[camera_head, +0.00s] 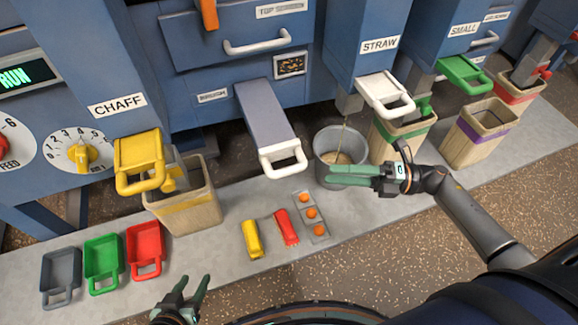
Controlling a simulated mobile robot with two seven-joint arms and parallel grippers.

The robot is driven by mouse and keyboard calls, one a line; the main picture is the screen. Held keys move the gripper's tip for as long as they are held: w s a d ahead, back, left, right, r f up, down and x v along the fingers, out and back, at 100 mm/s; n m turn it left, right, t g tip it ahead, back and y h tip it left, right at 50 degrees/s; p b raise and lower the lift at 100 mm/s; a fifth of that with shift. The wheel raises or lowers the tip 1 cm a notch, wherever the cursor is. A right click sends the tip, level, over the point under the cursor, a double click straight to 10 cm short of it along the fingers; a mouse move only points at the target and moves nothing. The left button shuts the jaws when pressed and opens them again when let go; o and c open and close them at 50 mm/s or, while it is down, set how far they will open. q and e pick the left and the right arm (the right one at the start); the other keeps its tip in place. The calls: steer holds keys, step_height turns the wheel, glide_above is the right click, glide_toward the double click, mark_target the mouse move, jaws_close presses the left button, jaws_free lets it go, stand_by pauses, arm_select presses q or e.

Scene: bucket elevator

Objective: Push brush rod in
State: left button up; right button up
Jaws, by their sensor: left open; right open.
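A long grey slab (262,112) with a white loop handle (283,158) sticks out of the blue machine near the middle of the view. A small label beside it is too small to read surely, and I cannot tell whether this is the brush rod. No other part is clearly marked as a brush rod. My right gripper (329,174) is open and empty, its green fingers pointing left across the front of a grey bucket (328,141), right of and below the white handle. My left gripper (196,280) is open and empty at the bottom, well away from the slab.
A yellow-handled slide (139,158) juts out above a wooden bin (190,213) at left. White (383,90) and green (462,72) slides jut out at right above more bins. Grey, green and red scoops and small yellow and red pieces lie on the grey floor strip (215,262).

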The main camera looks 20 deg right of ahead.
mark_target(286, 169)
steer(key=p+x, duration=0.1)
steer(key=x, duration=1)
steer(key=shift+a+r, duration=0.1)
steer(key=shift+a, duration=0.15)
jaws_close()
stand_by(0.9)
